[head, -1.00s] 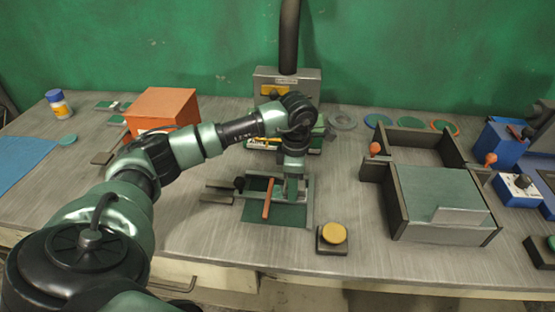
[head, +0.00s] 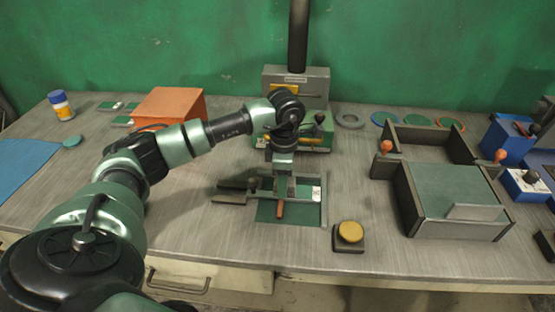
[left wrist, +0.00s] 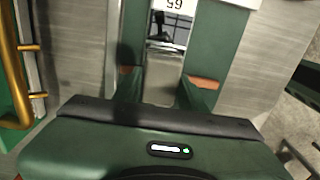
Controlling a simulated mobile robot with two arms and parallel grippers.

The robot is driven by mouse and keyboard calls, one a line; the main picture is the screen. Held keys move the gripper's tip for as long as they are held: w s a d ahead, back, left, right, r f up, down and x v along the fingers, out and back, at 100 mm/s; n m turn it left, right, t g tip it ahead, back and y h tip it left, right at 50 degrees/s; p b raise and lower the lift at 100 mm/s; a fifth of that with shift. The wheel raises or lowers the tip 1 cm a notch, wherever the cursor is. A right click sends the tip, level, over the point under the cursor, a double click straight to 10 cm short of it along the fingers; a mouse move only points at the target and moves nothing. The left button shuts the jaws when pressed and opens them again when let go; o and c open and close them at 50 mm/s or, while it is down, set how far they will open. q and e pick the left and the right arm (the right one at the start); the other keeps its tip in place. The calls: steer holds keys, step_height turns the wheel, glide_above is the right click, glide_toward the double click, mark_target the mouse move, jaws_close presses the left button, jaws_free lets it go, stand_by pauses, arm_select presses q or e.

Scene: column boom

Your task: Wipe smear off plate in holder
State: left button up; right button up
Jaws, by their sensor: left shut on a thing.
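The holder is a low grey-framed fixture (head: 323,207) on the bench, with a flat dark green surface (head: 300,213) inside it. My left gripper (head: 283,192) points down over the holder. It is shut on an orange-brown bar (head: 280,209), whose near end shows below the fingers. In the left wrist view, orange-brown parts (left wrist: 203,83) show at the fingers, with a grey strip between green areas beyond. I cannot make out a smear, or tell a separate plate from the green surface. My right gripper is not in view.
A yellow button on a dark base (head: 349,232) stands right of the holder. Behind it is a grey and green machine (head: 312,83). An orange box (head: 168,104) stands at left. A green-lidded bin (head: 455,188) stands at right. The bench is clear at front left.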

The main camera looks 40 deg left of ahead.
arm_select(q)
step_height(320, 180, up, 2)
steer(key=shift+a+r, duration=0.15)
steer(key=shift+r, duration=0.05)
steer(key=shift+w+d+r+p, duration=0.1)
steer(key=shift+d+r+p, duration=0.1)
steer(key=shift+r+p, duration=0.35)
steer(key=shift+w+d+r+p, duration=0.1)
steer(key=shift+d+r+p, duration=0.1)
steer(key=shift+r+p, duration=0.25)
steer(key=shift+r, duration=0.45)
steer(key=shift+s+a+r+p, duration=0.1)
steer(key=shift+a+r+p, duration=0.05)
steer(key=shift+r+p, duration=0.9)
steer(key=shift+r, duration=0.4)
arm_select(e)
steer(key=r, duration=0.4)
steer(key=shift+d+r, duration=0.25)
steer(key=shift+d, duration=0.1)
